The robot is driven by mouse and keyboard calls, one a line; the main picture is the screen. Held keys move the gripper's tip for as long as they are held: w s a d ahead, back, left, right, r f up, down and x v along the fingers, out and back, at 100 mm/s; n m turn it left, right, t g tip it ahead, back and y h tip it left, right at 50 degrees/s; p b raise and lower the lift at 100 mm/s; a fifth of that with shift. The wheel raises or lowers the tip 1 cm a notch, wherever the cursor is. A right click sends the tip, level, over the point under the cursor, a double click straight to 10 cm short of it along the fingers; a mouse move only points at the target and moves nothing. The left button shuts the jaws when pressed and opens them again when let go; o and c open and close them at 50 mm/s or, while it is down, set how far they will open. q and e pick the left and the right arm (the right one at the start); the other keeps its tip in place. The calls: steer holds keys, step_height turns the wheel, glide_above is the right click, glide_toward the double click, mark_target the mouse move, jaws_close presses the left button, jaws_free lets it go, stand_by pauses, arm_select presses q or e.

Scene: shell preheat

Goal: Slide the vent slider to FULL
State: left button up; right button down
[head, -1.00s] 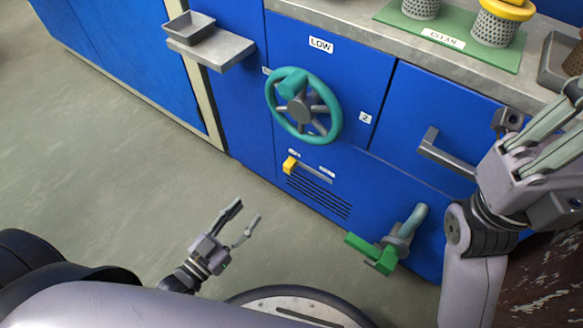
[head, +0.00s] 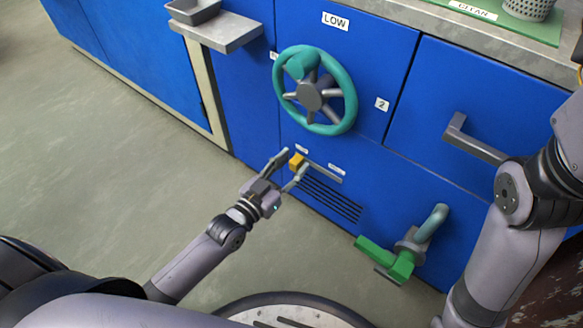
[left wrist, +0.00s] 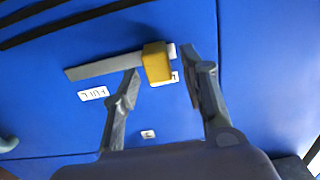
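The vent slider is a yellow knob (head: 296,161) at the left end of a grey track (head: 324,173) on the blue cabinet front, above dark vent slots. In the left wrist view the yellow knob (left wrist: 157,62) sits at the right end of the track (left wrist: 104,66), and a label reading FULL (left wrist: 93,94) is near the track's other end. My left gripper (head: 291,168) is open, its fingers on either side of the knob in the picture; contact is not clear. In the left wrist view its fingertips (left wrist: 160,62) flank the knob. My right gripper is outside the head view; only its arm shows.
A teal handwheel (head: 315,90) is above the slider. A grey shelf (head: 218,33) juts out at upper left. The floor (head: 130,170) at left is clear.

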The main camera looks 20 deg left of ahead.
arm_select(q)
steer(key=shift+w+d, duration=0.1)
steer(key=shift+w, duration=0.1)
jaws_close()
stand_by(0.5)
stand_by(0.3)
